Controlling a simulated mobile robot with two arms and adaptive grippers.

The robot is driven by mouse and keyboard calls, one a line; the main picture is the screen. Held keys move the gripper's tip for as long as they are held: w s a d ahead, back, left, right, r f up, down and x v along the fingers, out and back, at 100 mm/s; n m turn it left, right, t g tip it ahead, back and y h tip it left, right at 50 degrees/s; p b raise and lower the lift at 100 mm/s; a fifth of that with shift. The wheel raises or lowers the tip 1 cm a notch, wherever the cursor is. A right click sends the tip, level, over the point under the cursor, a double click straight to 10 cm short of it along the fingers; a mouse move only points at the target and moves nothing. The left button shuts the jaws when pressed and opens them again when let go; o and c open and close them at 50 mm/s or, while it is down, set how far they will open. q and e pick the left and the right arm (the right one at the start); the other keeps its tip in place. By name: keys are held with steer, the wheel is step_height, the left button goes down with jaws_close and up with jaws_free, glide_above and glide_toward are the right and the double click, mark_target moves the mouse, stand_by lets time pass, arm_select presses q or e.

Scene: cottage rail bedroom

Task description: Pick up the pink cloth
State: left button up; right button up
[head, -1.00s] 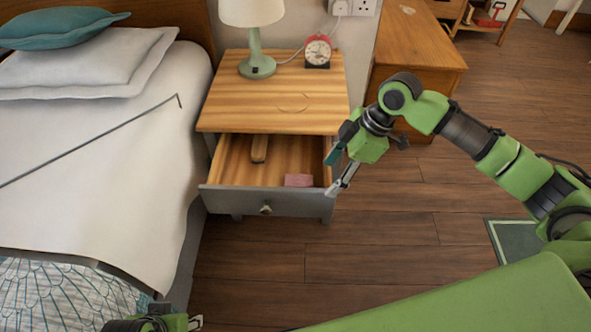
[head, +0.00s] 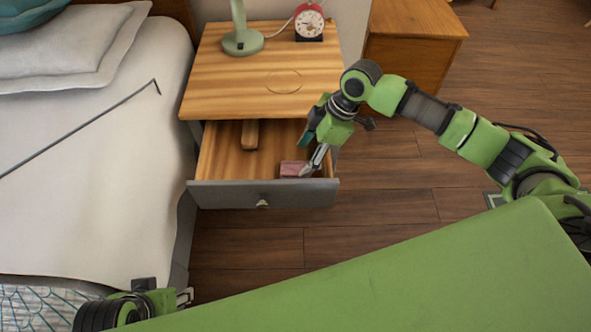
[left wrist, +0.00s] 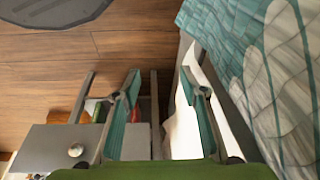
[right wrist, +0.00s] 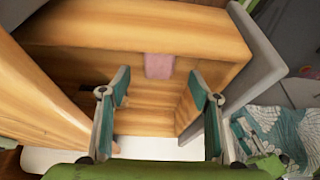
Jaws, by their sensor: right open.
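The pink cloth (head: 292,169) lies folded small in the open drawer (head: 225,194) of the nightstand, near its front right part. In the right wrist view the cloth (right wrist: 159,66) lies on the wooden drawer bottom, ahead of the gap between the fingers. My right gripper (head: 314,163) is open and reaches over the drawer's right side, its fingertips close by the cloth in the head view. I cannot tell whether they touch it.
A brown wooden object (head: 250,134) lies further back in the drawer. The nightstand top (head: 220,75) overhangs the rear and carries a green lamp (head: 242,40) and a red alarm clock (head: 309,22). The bed (head: 90,190) stands on the left.

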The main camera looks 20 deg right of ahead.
mark_target(298, 166)
steer(key=b+x, duration=0.1)
steer(key=x, duration=0.1)
steer(key=shift+a+f, duration=0.15)
steer(key=shift+f, duration=0.05)
steer(key=b+x, duration=0.1)
steer(key=x, duration=0.2)
arm_select(q)
steer(key=w+d+r+t, duration=0.1)
steer(key=w+d+t, duration=0.1)
steer(key=w, duration=0.5)
steer(key=shift+t+h, duration=0.4)
steer(key=shift+t, duration=0.2)
steer(key=shift+r, duration=0.1)
arm_select(e)
steer(key=c, duration=1.1)
